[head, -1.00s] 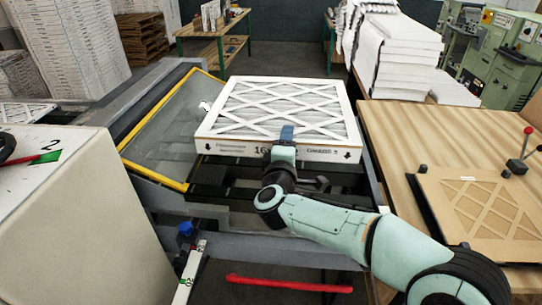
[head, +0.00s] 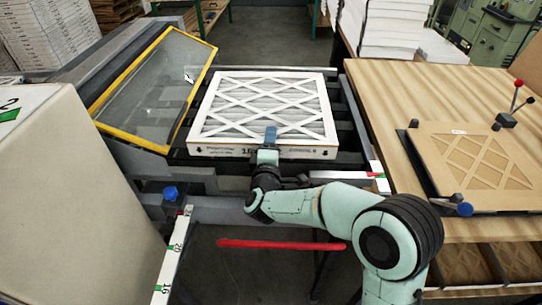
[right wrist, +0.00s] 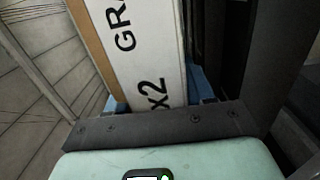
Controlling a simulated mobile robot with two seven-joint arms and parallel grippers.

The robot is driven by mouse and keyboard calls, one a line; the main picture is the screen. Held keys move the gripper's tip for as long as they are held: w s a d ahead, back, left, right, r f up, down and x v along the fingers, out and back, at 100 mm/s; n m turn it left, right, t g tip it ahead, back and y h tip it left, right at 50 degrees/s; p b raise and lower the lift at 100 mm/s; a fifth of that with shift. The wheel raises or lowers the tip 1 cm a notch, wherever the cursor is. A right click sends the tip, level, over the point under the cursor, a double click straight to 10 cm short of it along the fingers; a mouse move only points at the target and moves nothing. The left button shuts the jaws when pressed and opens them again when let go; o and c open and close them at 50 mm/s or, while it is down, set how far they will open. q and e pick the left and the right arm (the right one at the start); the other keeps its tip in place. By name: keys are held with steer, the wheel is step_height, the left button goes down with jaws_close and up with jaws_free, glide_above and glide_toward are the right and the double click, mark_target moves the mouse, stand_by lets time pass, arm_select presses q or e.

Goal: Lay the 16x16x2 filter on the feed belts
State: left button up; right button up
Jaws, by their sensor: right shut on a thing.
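The white-framed filter (head: 265,113) lies flat over the dark feed belts (head: 350,128) in the head view, its lattice face up. I cannot tell whether its underside fully touches the belts. My right gripper (head: 268,143) is shut on the middle of the filter's near edge. In the right wrist view, the filter's printed side (right wrist: 140,50) fills the space between the blue fingertips, with "x2" readable. My left gripper is not in view.
A yellow-framed clear guard (head: 160,85) stands tilted open left of the belts. A wooden table (head: 400,95) with a lattice-marked board (head: 475,160) is at right. A red bar (head: 280,244) runs low in front. A beige cabinet (head: 75,190) stands at near left.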

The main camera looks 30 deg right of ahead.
steer(key=shift+f+b, duration=0.4)
steer(key=shift+f, duration=1.6)
steer(key=shift+f, duration=0.65)
